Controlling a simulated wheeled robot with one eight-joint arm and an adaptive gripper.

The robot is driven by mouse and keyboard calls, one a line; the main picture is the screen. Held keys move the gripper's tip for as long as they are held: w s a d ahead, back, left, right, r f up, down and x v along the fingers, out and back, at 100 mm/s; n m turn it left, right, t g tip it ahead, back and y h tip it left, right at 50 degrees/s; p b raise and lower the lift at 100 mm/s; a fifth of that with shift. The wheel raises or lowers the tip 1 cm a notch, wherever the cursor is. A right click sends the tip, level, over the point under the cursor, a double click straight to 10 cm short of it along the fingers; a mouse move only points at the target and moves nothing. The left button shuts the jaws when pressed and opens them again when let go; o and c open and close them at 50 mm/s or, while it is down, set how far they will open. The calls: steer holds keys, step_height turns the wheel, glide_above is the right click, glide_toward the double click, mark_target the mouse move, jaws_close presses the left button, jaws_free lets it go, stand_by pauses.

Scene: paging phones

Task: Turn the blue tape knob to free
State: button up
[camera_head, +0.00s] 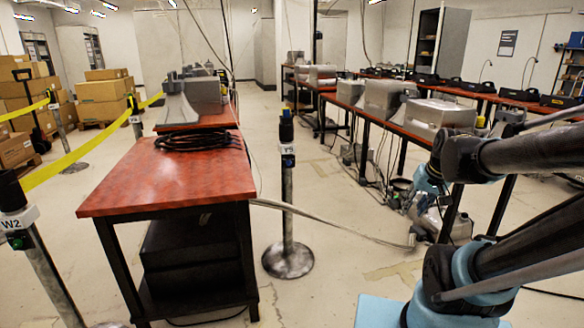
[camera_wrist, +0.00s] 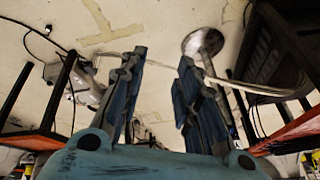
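A stanchion post (camera_head: 287,205) stands in the middle of the head view, just right of the red table. It has a dark top with a bluish band, a white label that looks like Y5 and a small dark knob (camera_head: 288,162) with a bluish tint. A second post (camera_head: 50,285), labelled W2, stands at the left edge with a green-blue knob (camera_head: 18,241). I cannot tell which knob is the blue tape one. In the wrist view my gripper (camera_wrist: 163,57) is open, its fingers apart with nothing between them. A round post base (camera_wrist: 203,42) shows beyond the right finger; its knob is not clear there.
A red table (camera_head: 165,180) with a coiled black cable (camera_head: 197,139) stands left of the middle post. A long bench (camera_head: 400,127) with machines runs along the right. Yellow tape (camera_head: 75,158) spans posts at left. Floor (camera_head: 345,225) between is mostly clear, crossed by a hose.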

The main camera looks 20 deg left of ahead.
mark_target(290, 164)
steer(key=w+a+r+t+y, duration=0.25)
steer(key=w+a+y, duration=0.25)
steer(key=w+a, duration=1.7)
steer(key=w+a+f+t+y, duration=0.1)
steer(key=w+a+f, duration=0.3)
steer(key=w+a, duration=0.3)
steer(key=w+a+f+t+y, duration=0.1)
steer(key=w+a+f, duration=0.4)
steer(key=a, duration=0.8)
steer(key=w+a+f+m+t+y, duration=0.1)
steer(key=w+a+f, duration=0.3)
steer(key=w+a, duration=0.5)
steer(key=shift+a+f+y, duration=0.25)
steer(key=shift+a+y, duration=0.15)
steer(key=shift+a, duration=0.7)
steer(key=c, duration=0.7)
